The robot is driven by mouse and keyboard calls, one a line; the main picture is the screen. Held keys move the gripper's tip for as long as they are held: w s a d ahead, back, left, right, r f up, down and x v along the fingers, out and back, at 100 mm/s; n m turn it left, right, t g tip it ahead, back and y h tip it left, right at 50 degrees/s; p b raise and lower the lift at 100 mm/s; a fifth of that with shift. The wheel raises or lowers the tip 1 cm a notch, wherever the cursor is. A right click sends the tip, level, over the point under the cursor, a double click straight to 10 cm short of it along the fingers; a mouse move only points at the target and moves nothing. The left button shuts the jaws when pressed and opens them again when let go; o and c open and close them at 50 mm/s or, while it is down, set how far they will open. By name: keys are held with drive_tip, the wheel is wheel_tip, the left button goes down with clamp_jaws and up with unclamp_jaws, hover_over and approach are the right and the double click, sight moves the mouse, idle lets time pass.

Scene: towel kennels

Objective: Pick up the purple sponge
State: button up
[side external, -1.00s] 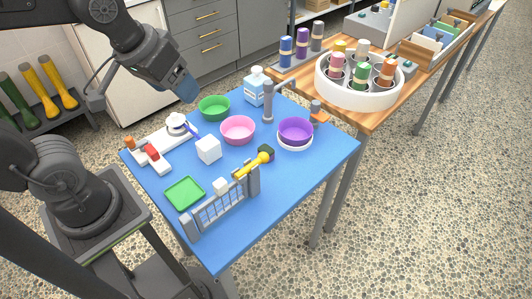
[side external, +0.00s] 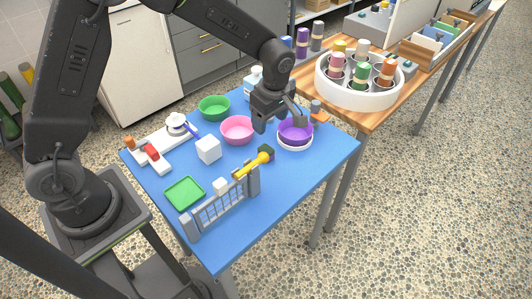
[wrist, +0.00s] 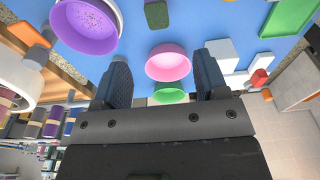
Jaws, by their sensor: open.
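I cannot make out a purple sponge in either view. A purple bowl (side external: 296,127) stands on a white round base at the right side of the blue table; in the wrist view it (wrist: 84,28) is at the upper left, with a speckled inside. A small dark green block (side external: 268,151) lies near it and also shows in the wrist view (wrist: 157,14). My gripper (side external: 281,121) is open and empty above the table, beside the purple bowl and partly covering it. In the wrist view, my two fingers (wrist: 162,70) stand apart with the pink bowl beyond them.
A pink bowl (side external: 238,128), a green bowl (side external: 214,107), a white cube (side external: 208,149), a green tray (side external: 184,193) and a grey gate (side external: 222,207) share the table. A wooden bench with a white round rack (side external: 358,97) stands behind. The table's right corner is clear.

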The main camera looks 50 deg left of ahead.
hover_over(266, 149)
drive_tip(key=f, duration=0.5)
drive_tip(key=d+f, duration=0.1)
drive_tip(key=f, duration=0.2)
drive_tip(key=shift+s, duration=0.3)
drive_tip(key=shift+w+a+f, duration=0.1)
drive_tip(key=shift+a+f, duration=0.05)
drive_tip(key=shift+f, duration=0.75)
drive_tip(key=shift+w+a+f, duration=0.1)
drive_tip(key=shift+a+f, duration=0.05)
drive_tip(key=shift+f, duration=0.7)
drive_tip(key=shift+w+a+f, duration=0.1)
drive_tip(key=shift+a+f, duration=0.05)
drive_tip(key=shift+f, duration=0.75)
drive_tip(key=c, duration=1)
drive_tip(key=shift+r, duration=0.1)
